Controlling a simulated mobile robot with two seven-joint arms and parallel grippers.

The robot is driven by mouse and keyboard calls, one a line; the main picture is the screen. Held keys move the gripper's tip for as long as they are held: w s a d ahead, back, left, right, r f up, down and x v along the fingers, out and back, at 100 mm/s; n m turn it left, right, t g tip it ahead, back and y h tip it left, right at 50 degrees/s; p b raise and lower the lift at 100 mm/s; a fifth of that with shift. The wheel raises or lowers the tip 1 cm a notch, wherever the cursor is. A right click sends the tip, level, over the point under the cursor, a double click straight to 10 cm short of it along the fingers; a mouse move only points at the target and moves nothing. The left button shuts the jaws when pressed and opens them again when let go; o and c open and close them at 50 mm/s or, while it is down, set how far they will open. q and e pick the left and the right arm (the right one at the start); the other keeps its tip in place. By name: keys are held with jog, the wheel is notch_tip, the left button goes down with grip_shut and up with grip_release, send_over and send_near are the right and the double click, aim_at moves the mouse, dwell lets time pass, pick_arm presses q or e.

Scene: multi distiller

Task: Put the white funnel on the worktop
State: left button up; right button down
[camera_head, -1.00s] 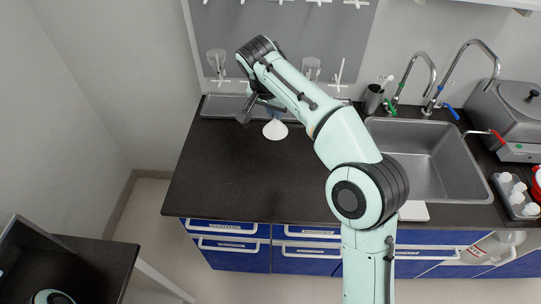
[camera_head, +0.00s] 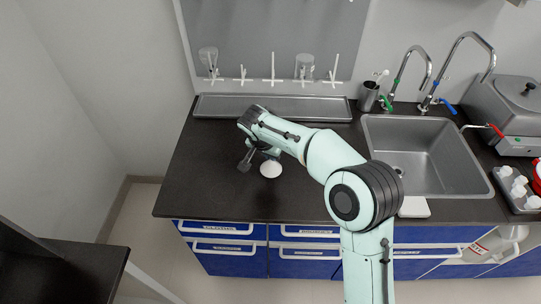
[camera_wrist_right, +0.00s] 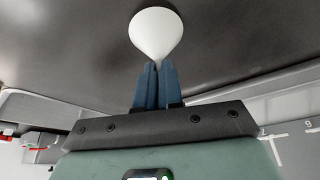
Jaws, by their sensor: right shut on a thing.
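The white funnel (camera_head: 270,169) shows over the left part of the dark worktop (camera_head: 215,165), its wide part seen from above. My right gripper (camera_head: 271,154) is shut on it, though the forearm hides most of the fingers in the head view. In the right wrist view the blue fingers (camera_wrist_right: 156,70) are closed together on the narrow end of the funnel (camera_wrist_right: 156,32). I cannot tell whether the funnel touches the worktop. My left gripper is not in view.
A grey tray (camera_head: 230,106) lies along the back below a peg board (camera_head: 270,35) with hanging glassware (camera_head: 304,65). A sink (camera_head: 425,160) is on the right. The worktop around the funnel is bare, with its front edge above blue drawers (camera_head: 231,258).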

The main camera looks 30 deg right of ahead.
jog(key=shift+f, duration=0.3)
jog(key=shift+f, duration=0.25)
jog(key=c, duration=1.3)
grip_release()
jog(key=shift+r, duration=0.1)
jog(key=shift+a+r, duration=0.1)
jog(key=shift+r, duration=0.35)
jog(key=v, duration=1.1)
jog(key=shift+s+r+p, duration=0.15)
jog(key=shift+r+p, duration=0.05)
jog(key=shift+p, duration=0.2)
